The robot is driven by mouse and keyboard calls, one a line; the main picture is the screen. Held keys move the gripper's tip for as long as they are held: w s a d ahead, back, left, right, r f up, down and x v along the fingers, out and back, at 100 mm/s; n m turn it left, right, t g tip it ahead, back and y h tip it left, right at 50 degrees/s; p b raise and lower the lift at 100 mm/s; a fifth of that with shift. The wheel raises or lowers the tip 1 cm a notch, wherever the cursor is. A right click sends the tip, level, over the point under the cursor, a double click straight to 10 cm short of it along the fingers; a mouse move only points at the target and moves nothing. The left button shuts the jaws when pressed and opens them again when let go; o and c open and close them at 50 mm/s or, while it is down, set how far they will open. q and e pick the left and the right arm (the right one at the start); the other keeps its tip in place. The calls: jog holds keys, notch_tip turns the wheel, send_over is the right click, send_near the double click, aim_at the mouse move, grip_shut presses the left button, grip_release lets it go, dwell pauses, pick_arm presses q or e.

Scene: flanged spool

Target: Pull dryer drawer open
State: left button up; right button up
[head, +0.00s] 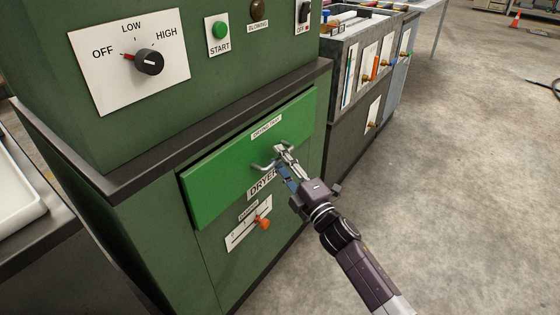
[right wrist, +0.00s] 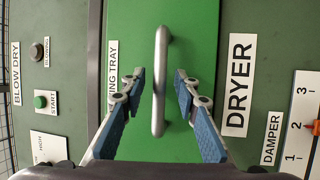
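The dryer drawer (head: 225,165) is a bright green front labelled drying tray, set in a dark green cabinet under a dark ledge. My left gripper is not in view.
Above the drawer are a heat knob (head: 149,61) and a green start button (head: 220,30). Below it is a damper slider with an orange knob (head: 263,223). A grey cabinet (head: 345,130) stands to the right. The concrete floor (head: 450,160) at right is mostly clear.

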jog(key=shift+w+a, duration=0.1)
jog(key=shift+w, duration=0.1)
grip_shut()
jog(key=shift+s, duration=0.1)
dwell(0.4)
